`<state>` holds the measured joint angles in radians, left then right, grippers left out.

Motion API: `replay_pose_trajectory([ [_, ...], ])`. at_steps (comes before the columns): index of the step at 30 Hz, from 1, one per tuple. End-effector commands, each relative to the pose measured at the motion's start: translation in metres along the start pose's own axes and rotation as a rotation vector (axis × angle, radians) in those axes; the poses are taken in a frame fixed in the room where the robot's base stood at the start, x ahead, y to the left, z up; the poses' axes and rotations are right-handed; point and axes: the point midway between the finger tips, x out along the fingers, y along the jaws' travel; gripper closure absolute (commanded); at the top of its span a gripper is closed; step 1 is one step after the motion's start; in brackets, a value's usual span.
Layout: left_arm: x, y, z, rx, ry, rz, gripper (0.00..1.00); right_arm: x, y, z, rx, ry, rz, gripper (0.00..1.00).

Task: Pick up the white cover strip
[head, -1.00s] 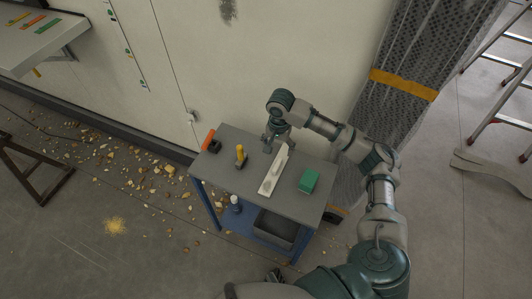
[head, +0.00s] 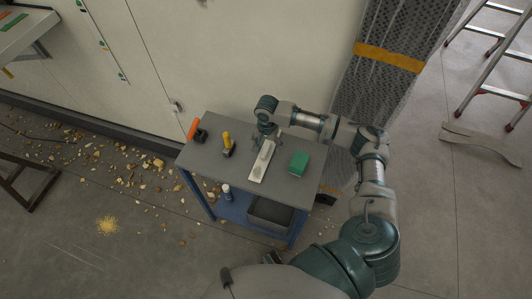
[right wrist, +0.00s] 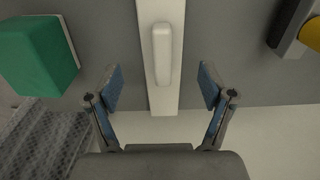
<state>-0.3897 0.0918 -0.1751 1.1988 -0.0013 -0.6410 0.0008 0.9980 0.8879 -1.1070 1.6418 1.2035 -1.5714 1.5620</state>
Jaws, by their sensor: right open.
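The white cover strip (head: 261,164) lies flat on the grey top of the blue cart and has a raised white grip along its middle. In the right wrist view the strip (right wrist: 160,101) runs up the centre of the picture. My right gripper (head: 266,136) is over the strip's far end, pointing down. In the right wrist view its two fingers (right wrist: 160,86) are spread wide, one on each side of the strip, with clear space between them and it. Nothing is held. My left gripper is in neither view.
On the cart (head: 211,165) a green block (head: 299,162) lies right of the strip. A yellow-handled tool (head: 228,145) and an orange-and-black tool (head: 195,129) lie left. A dark bin (head: 270,214) sits on the lower shelf. A pale wall stands behind; rubble lies left.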

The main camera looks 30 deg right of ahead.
Motion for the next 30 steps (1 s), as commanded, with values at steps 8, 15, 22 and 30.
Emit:
replay_pose_trajectory([
  [8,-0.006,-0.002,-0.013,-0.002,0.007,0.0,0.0,0.033,-0.002,0.0,0.0,0.002,0.001,0.19],
  [15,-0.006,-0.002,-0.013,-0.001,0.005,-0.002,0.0,0.032,-0.002,0.001,-0.001,0.002,0.0,0.26],
  [22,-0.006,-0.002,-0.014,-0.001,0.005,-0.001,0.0,0.033,-0.001,-0.001,0.0,0.0,0.0,0.84],
  [30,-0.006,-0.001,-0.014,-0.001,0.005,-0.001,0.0,0.033,-0.001,-0.001,0.0,0.0,0.001,0.9],
])
